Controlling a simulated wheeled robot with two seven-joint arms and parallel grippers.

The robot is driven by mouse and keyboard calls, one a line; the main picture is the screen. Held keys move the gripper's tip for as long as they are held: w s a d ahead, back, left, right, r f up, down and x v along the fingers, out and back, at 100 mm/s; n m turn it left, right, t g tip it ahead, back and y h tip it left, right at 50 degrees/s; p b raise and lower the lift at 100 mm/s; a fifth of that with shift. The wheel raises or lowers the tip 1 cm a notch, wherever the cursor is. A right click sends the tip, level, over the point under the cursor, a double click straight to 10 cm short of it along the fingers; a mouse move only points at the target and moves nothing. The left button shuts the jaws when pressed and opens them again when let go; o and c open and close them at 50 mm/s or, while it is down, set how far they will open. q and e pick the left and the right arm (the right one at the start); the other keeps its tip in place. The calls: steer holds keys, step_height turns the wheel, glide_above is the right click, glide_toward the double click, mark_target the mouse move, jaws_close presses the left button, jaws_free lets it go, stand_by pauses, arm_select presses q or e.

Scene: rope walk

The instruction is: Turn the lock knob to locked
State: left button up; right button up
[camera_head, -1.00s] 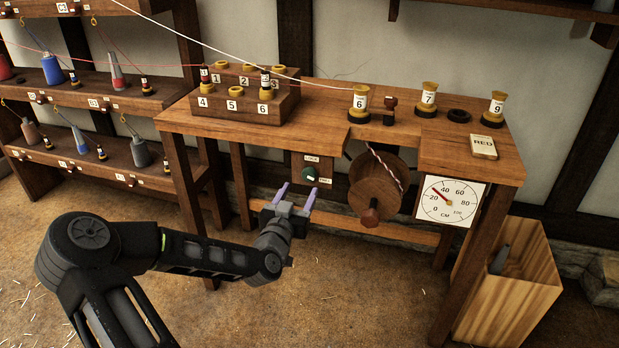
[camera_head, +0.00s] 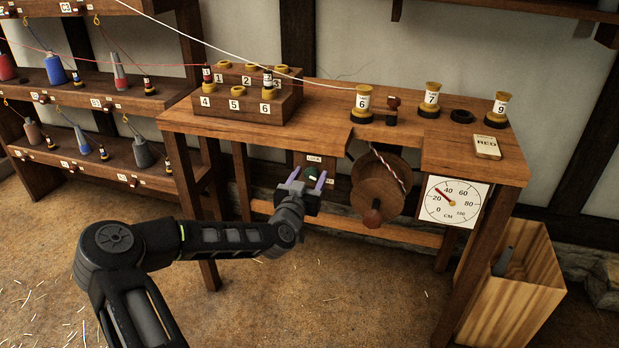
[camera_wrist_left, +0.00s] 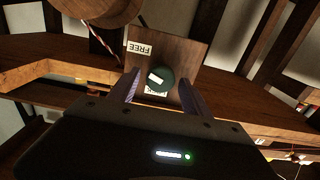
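The lock knob (camera_wrist_left: 161,80) is a round dark green knob with a white mark, on a wooden plate (camera_wrist_left: 180,49) under the bench. A FREE label (camera_wrist_left: 139,48) shows on the plate in the wrist view; a second label is mostly hidden behind the knob. In the head view the knob (camera_head: 311,173) sits between the purple fingertips of my left gripper (camera_head: 308,177). In the wrist view my left gripper (camera_wrist_left: 158,92) is open, a finger on each side of the knob with gaps visible. I cannot tell which label the white mark points to. My right gripper is out of view.
A wooden reel (camera_head: 381,187) with a crank handle hangs right of the plate. A dial gauge (camera_head: 454,201) is farther right. The bench top (camera_head: 330,104) overhangs the knob, and a lower rail (camera_head: 390,233) runs below. Floor in front is clear.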

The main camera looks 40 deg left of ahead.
arm_select(q)
jaws_close()
stand_by(0.4)
